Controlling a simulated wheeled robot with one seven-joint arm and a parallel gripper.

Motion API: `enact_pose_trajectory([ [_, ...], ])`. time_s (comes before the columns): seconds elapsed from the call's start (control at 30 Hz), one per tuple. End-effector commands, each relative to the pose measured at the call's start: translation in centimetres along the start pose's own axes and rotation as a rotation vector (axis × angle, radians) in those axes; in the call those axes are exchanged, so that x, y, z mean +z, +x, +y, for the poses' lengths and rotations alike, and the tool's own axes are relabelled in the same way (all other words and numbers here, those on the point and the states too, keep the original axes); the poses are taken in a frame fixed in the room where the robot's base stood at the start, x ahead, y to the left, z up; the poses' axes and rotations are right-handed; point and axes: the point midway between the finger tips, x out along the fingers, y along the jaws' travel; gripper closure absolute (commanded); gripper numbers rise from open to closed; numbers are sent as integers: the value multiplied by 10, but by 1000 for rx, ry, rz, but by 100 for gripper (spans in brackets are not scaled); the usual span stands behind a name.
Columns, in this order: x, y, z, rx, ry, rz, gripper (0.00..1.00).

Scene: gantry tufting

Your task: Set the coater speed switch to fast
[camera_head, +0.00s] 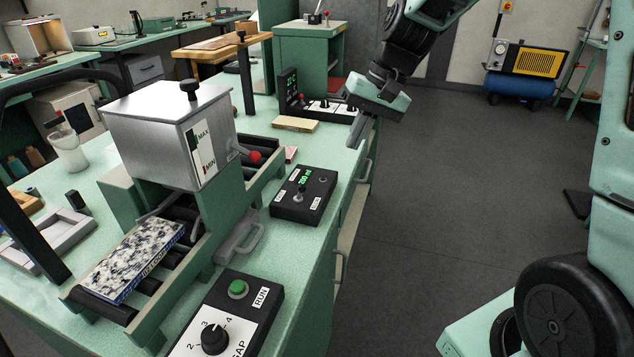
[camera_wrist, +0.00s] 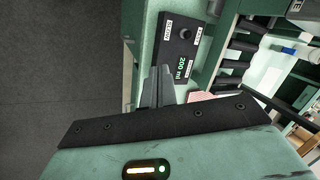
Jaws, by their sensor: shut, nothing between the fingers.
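The black control box (camera_head: 322,184) with a green digital display lies on the green bench, right of the steel hopper. A small dark switch lever (camera_head: 301,190) stands on it between white labels too small to read surely. I cannot tell which label the lever leans to. The box also shows at the top of the wrist view (camera_wrist: 174,52), with the switch (camera_wrist: 185,33) seen from above. My gripper (camera_head: 359,134) is shut and empty, above the bench's right edge and beyond the box. In the wrist view its fingertips (camera_wrist: 158,72) point toward the box, apart from the switch.
The hopper (camera_head: 150,125) with a red-knobbed lever (camera_head: 254,156) stands over a roller conveyor carrying a speckled panel (camera_head: 130,262). A RUN and GAP box (camera_head: 255,315) is in front. Another panel with knobs (camera_head: 322,107) stands behind. Open floor is right.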

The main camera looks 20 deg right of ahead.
Motion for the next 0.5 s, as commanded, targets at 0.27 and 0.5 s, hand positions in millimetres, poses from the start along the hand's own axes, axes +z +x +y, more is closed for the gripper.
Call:
enact_pose_trajectory([
  [0.27,1,3,-1,1,-2,-2,100],
  [0.5,2,35,-1,0,-2,-7,100],
])
